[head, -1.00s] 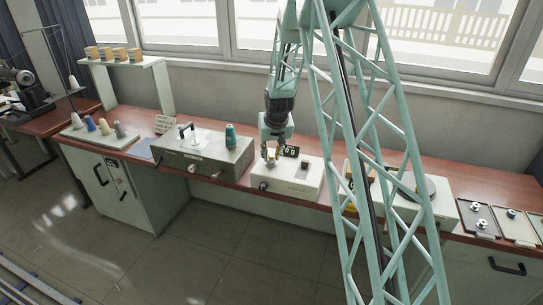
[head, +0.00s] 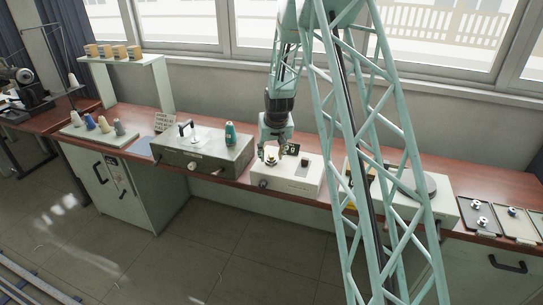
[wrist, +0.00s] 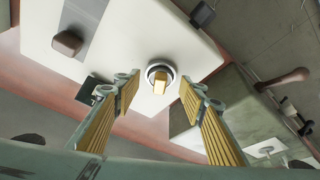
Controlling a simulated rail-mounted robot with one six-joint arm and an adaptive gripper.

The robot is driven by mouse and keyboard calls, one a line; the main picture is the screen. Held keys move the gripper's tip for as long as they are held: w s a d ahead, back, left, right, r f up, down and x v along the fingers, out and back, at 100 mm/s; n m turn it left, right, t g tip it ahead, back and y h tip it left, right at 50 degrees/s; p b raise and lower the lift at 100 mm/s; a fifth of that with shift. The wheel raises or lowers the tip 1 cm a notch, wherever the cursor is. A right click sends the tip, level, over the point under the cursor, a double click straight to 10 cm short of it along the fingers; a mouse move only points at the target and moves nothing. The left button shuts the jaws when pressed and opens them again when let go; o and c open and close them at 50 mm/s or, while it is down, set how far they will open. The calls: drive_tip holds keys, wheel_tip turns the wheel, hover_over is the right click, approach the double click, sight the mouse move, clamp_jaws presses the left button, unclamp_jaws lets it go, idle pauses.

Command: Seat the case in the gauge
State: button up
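The gauge (head: 290,184) is a white box on the bench, with a small dark display (head: 292,150) behind it. A small round piece with a brass-coloured middle, seemingly the case (wrist: 160,76), is at a dark-ringed round spot on the gauge top. It also shows small in the head view (head: 270,159). I cannot tell whether it is fully seated. My gripper (wrist: 163,92) is open, its yellow ribbed fingers on either side of the case in the wrist view, with gaps between. In the head view my gripper (head: 283,149) is just above the gauge, beside the case.
A dark block (head: 305,162) stands on the gauge top and a black knob (head: 262,185) on its front. To the left is a grey-green box (head: 203,158) with a handle and a teal spool (head: 230,134). Trays with metal parts (head: 482,221) lie at right. My column hides the bench right of the gauge.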

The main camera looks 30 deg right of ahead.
drive_tip(key=shift+r, duration=0.1)
idle(0.3)
drive_tip(key=v, duration=1.1)
drive_tip(key=shift+s+r, duration=0.25)
drive_tip(key=shift+r, duration=0.1)
drive_tip(key=shift+a+r, duration=0.1)
drive_tip(key=shift+a, duration=0.05)
idle(1.0)
